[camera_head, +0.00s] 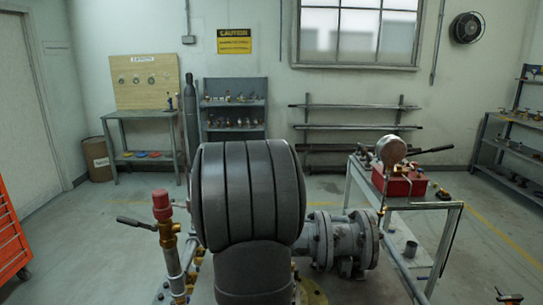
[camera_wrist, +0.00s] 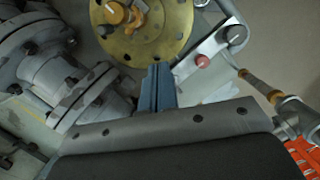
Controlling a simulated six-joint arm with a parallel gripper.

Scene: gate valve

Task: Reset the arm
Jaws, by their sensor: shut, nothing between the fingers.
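My gripper (camera_wrist: 160,70) shows in the wrist view as two blue-grey fingers pressed together, shut and empty. Its tips lie just below a round brass plate (camera_wrist: 128,48) with an orange handle (camera_wrist: 117,13) in front of it. They look close to the plate, but I cannot tell whether they touch. Grey flanged pipework (camera_wrist: 82,92) lies left of the fingers. In the head view my own dark banded arm fills the middle and hides the gripper and most of the valve. Grey flanged pipe (camera_head: 345,240) shows to its right.
In the head view a red-capped brass fitting (camera_head: 162,205) with a black lever stands left of my arm. A bench (camera_head: 450,205) with a red box (camera_head: 400,186) and gauge stands right. A red-orange cabinet (camera_head: 10,235) is at the left edge. Open floor (camera_head: 85,240) lies beyond it.

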